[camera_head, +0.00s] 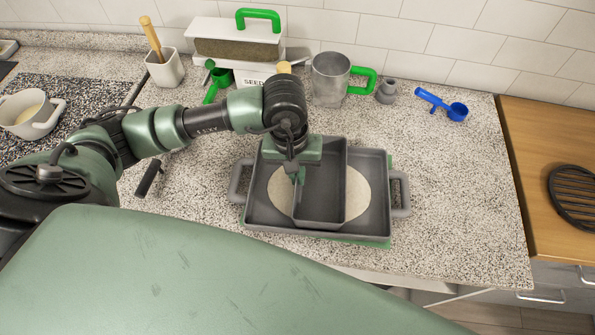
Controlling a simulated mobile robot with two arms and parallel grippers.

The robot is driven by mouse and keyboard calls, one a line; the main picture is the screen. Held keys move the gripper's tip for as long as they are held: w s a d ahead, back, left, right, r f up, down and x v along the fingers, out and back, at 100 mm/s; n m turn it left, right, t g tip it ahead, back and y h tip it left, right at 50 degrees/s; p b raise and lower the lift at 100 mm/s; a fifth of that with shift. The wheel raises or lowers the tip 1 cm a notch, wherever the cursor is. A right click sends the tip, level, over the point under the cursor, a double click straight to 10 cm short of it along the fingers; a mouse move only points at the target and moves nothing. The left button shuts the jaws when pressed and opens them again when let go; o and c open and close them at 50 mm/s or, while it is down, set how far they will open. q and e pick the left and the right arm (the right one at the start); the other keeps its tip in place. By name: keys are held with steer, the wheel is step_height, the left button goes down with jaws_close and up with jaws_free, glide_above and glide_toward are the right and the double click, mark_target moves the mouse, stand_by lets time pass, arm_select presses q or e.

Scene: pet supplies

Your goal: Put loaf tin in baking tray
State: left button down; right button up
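The dark grey loaf tin (327,190) is inside the outline of the grey baking tray (375,229), left of its middle, with its long side running front to back. I cannot tell whether its base touches the tray floor. A round cream disc (356,195) lies in the tray, partly hidden by the tin. My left gripper (299,177) points down at the tin's left wall. Its fingers look close together at that wall, but their grip is hidden by the angle. My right gripper is not in view.
Behind the tray stand a seed box (238,47), a metal cup (330,78) with a green handle and a small grey pot (386,91). A blue scoop (457,111) lies at the back right. The counter (460,190) right of the tray is clear.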

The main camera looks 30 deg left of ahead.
arm_select(q)
steer(key=shift+f, duration=0.15)
steer(key=shift+f+b, duration=0.2)
steer(key=shift+b, duration=0.1)
steer(key=c, duration=1.7)
jaws_free()
steer(key=shift+r, duration=0.1)
